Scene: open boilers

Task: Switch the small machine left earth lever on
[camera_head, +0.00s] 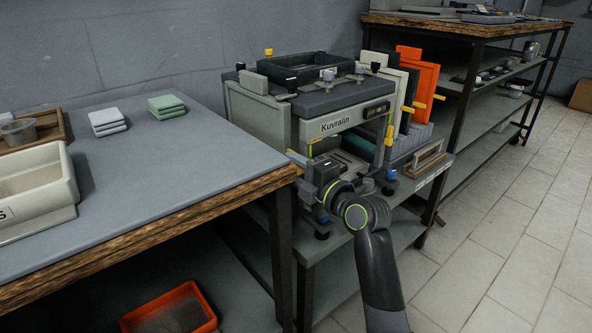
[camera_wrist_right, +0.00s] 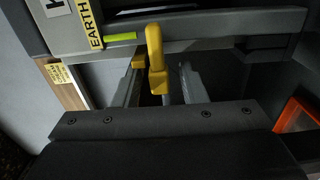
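The small machine (camera_head: 336,125), grey and labelled Kuvralin, stands on a metal stand in the head view. My right gripper (camera_head: 312,172) is at the lower left of its front and hides the lever there. In the right wrist view, a yellow lever (camera_wrist_right: 156,62) stands beside a yellow EARTH label (camera_wrist_right: 90,24) and a green strip (camera_wrist_right: 120,37). The open fingers of my right gripper (camera_wrist_right: 160,88) are on either side of the lever, with visible gaps. My left gripper is not in view.
A grey-topped table (camera_head: 130,180) stands left of the machine, its wooden edge close to my right gripper. An orange tray (camera_head: 170,312) is on its lower shelf. Orange and white panels (camera_head: 417,80) stand right of the machine. The tiled floor (camera_head: 505,235) at right is clear.

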